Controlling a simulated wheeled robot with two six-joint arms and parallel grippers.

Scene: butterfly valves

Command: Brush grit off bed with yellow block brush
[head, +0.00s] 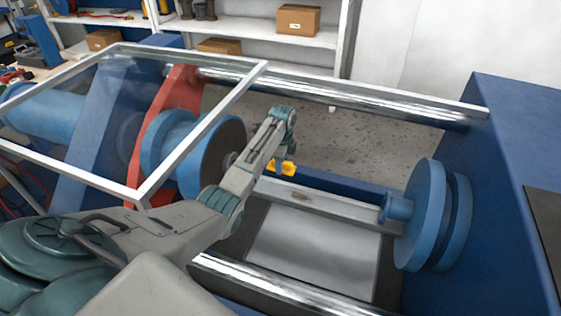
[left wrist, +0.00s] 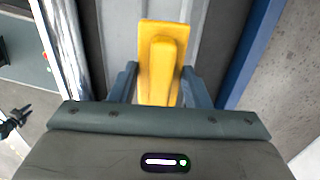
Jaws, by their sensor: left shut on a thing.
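My left gripper (head: 283,160) is shut on the yellow block brush (head: 287,169) and holds it over the machine bed, near its far side. The left wrist view shows the brush (left wrist: 162,60) upright in the picture between the two fingers (left wrist: 160,85), above a grey bed strip. A small brownish patch that looks like grit (head: 302,197) lies on the grey bed rail (head: 340,208), to the right of and nearer than the brush. Whether the brush touches the bed cannot be told. My right gripper does not show.
A blue flanged piece (head: 424,215) stands at the bed's right end. A clear guard with a white frame (head: 205,130) covers the left side, over a red part (head: 185,95). Shiny bars (head: 330,92) run along the far and near sides. Shelves with boxes (head: 298,20) stand behind.

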